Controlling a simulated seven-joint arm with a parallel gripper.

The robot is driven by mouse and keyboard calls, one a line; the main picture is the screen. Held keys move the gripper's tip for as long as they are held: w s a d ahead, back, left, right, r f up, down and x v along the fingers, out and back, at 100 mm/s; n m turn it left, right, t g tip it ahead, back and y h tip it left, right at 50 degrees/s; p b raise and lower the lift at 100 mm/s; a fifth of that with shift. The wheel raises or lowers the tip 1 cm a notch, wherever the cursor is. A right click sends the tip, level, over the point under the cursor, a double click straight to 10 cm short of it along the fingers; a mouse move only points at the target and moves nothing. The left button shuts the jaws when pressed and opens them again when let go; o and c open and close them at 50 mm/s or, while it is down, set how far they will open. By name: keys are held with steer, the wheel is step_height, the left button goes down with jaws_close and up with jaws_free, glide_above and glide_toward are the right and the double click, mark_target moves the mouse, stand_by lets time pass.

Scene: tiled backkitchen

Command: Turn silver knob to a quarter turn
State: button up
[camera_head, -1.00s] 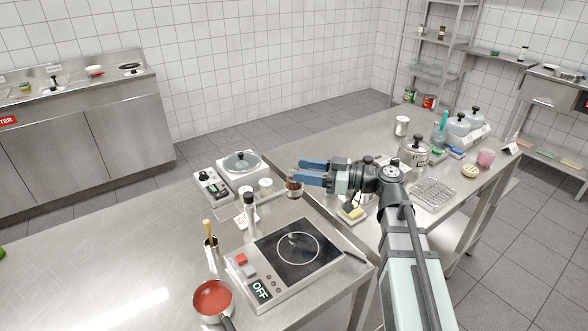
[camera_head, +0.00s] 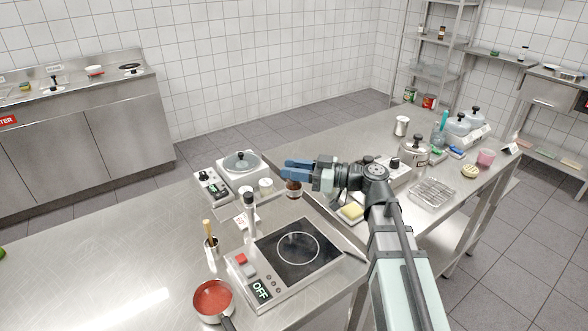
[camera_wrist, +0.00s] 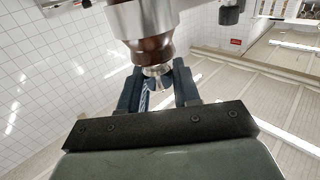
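In the wrist view, a small silver knob (camera_wrist: 157,72) shows at the end of a round brown body (camera_wrist: 152,48), between the fingertips in the picture. I cannot tell whether the fingers touch it. In the head view, the brown body (camera_head: 293,189) stands by the far table edge, just below my gripper (camera_head: 284,168); its top is hidden behind the fingers. My gripper (camera_wrist: 157,80), with two blue fingers, is open with a gap between them. The knob's turn angle cannot be read.
A hotplate (camera_head: 318,268) reading OFF stands in front, with a pan of red sauce (camera_head: 212,299) to its left. A dark-topped bottle (camera_head: 250,218) and a white lidded appliance (camera_head: 244,176) stand nearby.

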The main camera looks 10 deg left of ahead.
steer(key=c, duration=0.4)
steer(key=shift+s+m+t, duration=0.2)
steer(key=shift+m+t, duration=0.5)
steer(key=shift+t, duration=0.4)
steer(key=shift+w+m+t+h, duration=0.2)
steer(key=shift+m+t+h, duration=0.7)
steer(key=shift+m+t, duration=0.95)
steer(key=shift+n+t, duration=0.35)
steer(key=o, duration=0.9)
steer(key=shift+r, duration=0.1)
steer(key=shift+r, duration=4.9)
